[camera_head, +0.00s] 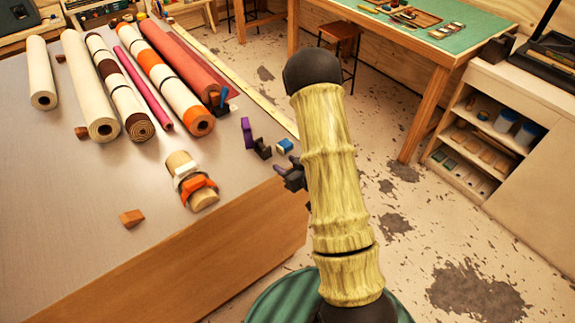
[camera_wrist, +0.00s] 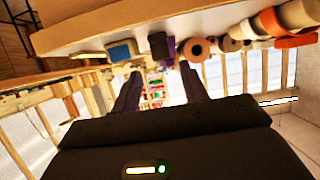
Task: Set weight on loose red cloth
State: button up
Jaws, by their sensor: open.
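A red cloth roll (camera_head: 186,58) lies at the right of a row of rolls on the table, with a small dark-and-blue object (camera_head: 219,98) at its near end. A purple piece (camera_head: 247,131), a dark piece (camera_head: 262,148) and a blue block (camera_head: 285,146) stand near the table's right edge; which is the weight I cannot tell. My gripper (camera_head: 293,178) is beside that edge, partly hidden by my arm. In the wrist view my gripper (camera_wrist: 160,84) is open and empty, its fingers apart below the blue block (camera_wrist: 121,48) and dark piece (camera_wrist: 158,45).
Cream, striped, pink and orange-banded rolls (camera_head: 172,82) fill the table's back. The table's (camera_head: 60,220) front left is clear. A green-topped bench (camera_head: 440,30) stands back right.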

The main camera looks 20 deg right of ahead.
jog(key=s+a+r+m+g+h, duration=0.1)
jog(key=s+a+r+g+h, duration=0.1)
jog(key=s+r+g, duration=0.3)
jog(key=s+a+r+m+g+h, duration=0.2)
jog(key=s+r+g, duration=0.3)
jog(key=s, duration=0.7)
notch_tip(320, 180, up, 3)
jog(key=shift+s+a+f+m, duration=0.2)
jog(key=shift+s+a+m, duration=0.1)
jog(key=shift+s+a, duration=0.15)
jog(key=shift+o, duration=0.5)
jog(key=shift+w, duration=0.1)
